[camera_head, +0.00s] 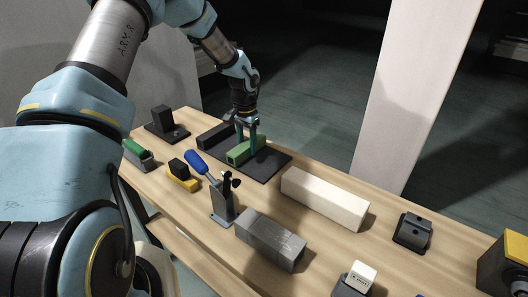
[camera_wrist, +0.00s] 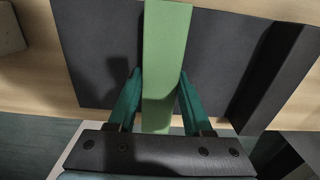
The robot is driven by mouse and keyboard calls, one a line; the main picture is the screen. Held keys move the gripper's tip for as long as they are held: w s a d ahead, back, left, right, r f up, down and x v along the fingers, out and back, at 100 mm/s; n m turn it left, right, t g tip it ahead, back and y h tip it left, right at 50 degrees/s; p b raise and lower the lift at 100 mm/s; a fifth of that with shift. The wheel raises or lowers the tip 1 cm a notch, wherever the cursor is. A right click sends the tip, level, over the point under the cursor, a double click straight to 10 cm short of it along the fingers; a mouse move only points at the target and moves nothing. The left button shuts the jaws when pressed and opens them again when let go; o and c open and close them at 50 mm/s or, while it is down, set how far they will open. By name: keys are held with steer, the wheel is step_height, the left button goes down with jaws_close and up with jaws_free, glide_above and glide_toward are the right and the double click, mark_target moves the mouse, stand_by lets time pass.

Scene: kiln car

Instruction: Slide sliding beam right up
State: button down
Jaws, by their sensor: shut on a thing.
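A green beam (camera_head: 239,154) lies on a dark flat board (camera_head: 272,168) at the far part of the table; it also shows in the wrist view (camera_wrist: 166,45), running up the middle. A black beam (camera_head: 214,136) lies beside it on the board, apart from it, and appears at the right of the wrist view (camera_wrist: 278,75). My gripper (camera_head: 247,142) points down with a teal finger on each side of the green beam, shut on it. In the wrist view my gripper (camera_wrist: 161,80) holds the beam between its fingertips. Which beam the task names is not marked.
A white block (camera_head: 324,198) and a grey block (camera_head: 270,240) lie nearer on the wooden table. A black fixture (camera_head: 164,124) is at the far left.

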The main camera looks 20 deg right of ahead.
steer(key=w, duration=0.1)
steer(key=w+a, duration=0.1)
steer(key=w, duration=0.1)
steer(key=shift+w+a, duration=0.1)
steer(key=shift+a, duration=0.25)
steer(key=shift+c, duration=1.6)
jaws_free()
step_height(320, 180, up, 11)
steer(key=b, duration=0.3)
steer(key=shift+a, duration=0.1)
